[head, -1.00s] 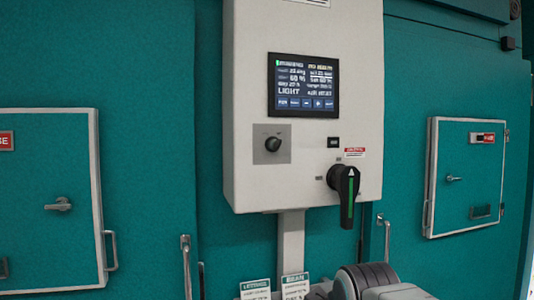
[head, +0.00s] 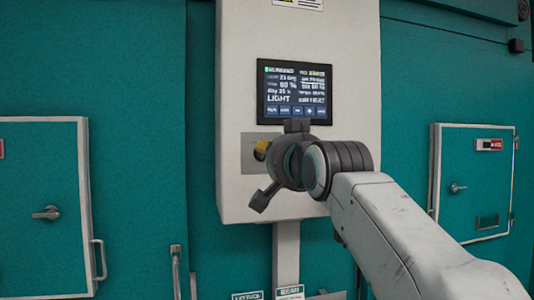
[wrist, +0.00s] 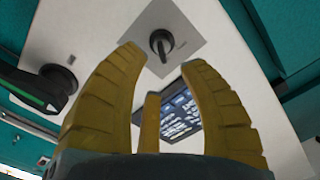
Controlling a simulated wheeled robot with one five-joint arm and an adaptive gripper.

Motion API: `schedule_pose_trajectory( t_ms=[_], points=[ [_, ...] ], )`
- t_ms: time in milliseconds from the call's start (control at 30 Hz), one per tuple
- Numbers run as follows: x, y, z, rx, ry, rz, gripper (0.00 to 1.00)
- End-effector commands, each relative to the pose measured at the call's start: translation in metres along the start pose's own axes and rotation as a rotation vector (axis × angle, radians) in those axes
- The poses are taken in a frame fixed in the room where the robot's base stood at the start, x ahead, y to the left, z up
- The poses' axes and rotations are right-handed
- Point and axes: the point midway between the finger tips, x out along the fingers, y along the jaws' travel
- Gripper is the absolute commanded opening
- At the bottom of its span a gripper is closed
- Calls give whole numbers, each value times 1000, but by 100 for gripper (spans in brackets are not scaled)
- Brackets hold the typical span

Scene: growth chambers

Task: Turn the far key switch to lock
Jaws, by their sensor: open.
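The key switch (wrist: 161,43) shows in the wrist view as a round black knob on a square grey plate (wrist: 185,25) on the control box. In the head view the plate (head: 247,141) is partly covered and the knob is hidden behind my gripper. My gripper (wrist: 163,62) has yellow fingers spread apart and empty, with the knob just beyond and between the tips in the wrist view. I cannot tell whether the fingers touch the knob. In the head view a bit of yellow finger (head: 261,149) shows in front of the plate.
The lit display (head: 295,92) sits above my wrist on the white box (head: 235,190). A big black handle with a green stripe (wrist: 35,88) is at the left in the wrist view. Teal doors with latches (head: 45,213) stand either side.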

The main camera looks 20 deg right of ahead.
Motion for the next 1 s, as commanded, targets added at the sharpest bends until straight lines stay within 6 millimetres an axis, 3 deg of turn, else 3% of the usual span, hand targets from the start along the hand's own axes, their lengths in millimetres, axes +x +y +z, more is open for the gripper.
schedule_pose_trajectory(
  t_ms=[200,500,967,1000],
  points=[
    [28,-2,-3,-1,-4,2,38],
    [56,0,0,-2,-3,2,38],
    [61,0,0,-2,-2,1,40],
    [61,0,0,-2,-2,1,36]
  ],
)
